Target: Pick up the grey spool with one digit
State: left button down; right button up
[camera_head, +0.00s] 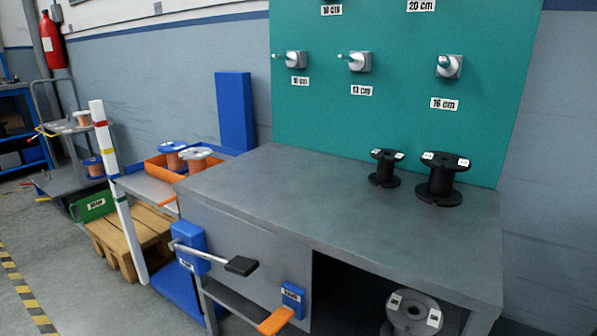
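A grey spool (410,314) stands low at the bottom right, in the dark open space under the grey bench (300,205). Its top flange carries white labels, too small for me to read their digits. Its lower part is cut off by the picture edge. Two black spools stand upright on the bench top: a smaller one (384,168) and a larger one (441,179) to its right, both with white labels on the flange. Neither of my grippers shows in this view.
A teal board (400,100) with labelled pegs rises behind the bench. A lever with a black grip (241,265) and an orange pedal (276,320) stick out from the bench front. An orange tray (160,167) with spools stands left. Most of the bench top is clear.

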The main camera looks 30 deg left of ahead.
aim_at(195, 155)
jog(key=u, duration=1)
jog(key=z, duration=0.35)
jog(key=i+j+z, duration=0.2)
jog(key=j, duration=0.25)
jog(key=i+j+z, duration=0.1)
jog(key=j+z, duration=0.15)
jog(key=j, duration=0.2)
jog(key=j+z, duration=0.2)
jog(key=j, duration=0.3)
jog(key=i, duration=0.05)
